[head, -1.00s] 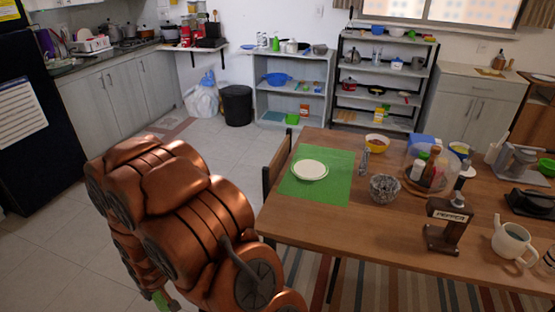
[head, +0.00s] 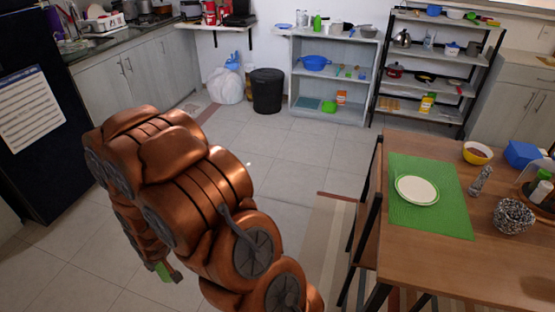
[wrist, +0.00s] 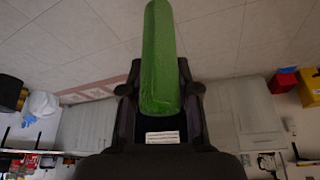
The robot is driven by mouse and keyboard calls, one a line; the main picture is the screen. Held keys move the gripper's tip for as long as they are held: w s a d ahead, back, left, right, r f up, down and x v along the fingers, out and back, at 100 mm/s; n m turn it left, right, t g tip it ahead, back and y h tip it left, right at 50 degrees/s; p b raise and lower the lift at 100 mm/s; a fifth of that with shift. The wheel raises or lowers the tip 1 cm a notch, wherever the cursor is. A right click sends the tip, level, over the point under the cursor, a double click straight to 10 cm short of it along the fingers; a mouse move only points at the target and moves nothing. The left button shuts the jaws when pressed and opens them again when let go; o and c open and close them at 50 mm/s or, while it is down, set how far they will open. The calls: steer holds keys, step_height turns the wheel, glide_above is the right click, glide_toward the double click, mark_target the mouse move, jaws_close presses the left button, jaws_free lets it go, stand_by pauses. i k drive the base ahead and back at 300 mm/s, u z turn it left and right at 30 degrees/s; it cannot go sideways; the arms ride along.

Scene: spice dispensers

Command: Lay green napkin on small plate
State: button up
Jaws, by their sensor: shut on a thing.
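The green napkin (wrist: 160,50), a rolled bundle, sits between the fingers of my gripper (wrist: 160,95) in the wrist view. My gripper is shut on it. In the head view only a small green piece of the napkin (head: 163,271) shows at the lower left, below my copper-coloured arm, which hides most of the gripper. The small white plate (head: 416,190) lies on a green mat (head: 445,218) on the wooden table at the right. The top of the plate is bare. My gripper is well to the left of the plate, over the floor.
A chair (head: 362,215) stands at the table's left edge. On the table (head: 400,262) are a yellow bowl (head: 477,153), a shaker (head: 480,181) and a patterned bowl (head: 512,217). Shelves and a black bin (head: 267,90) stand at the back.

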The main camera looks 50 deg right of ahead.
mark_target(417, 188)
steer(key=i, duration=0.45)
steer(key=z, duration=2.05)
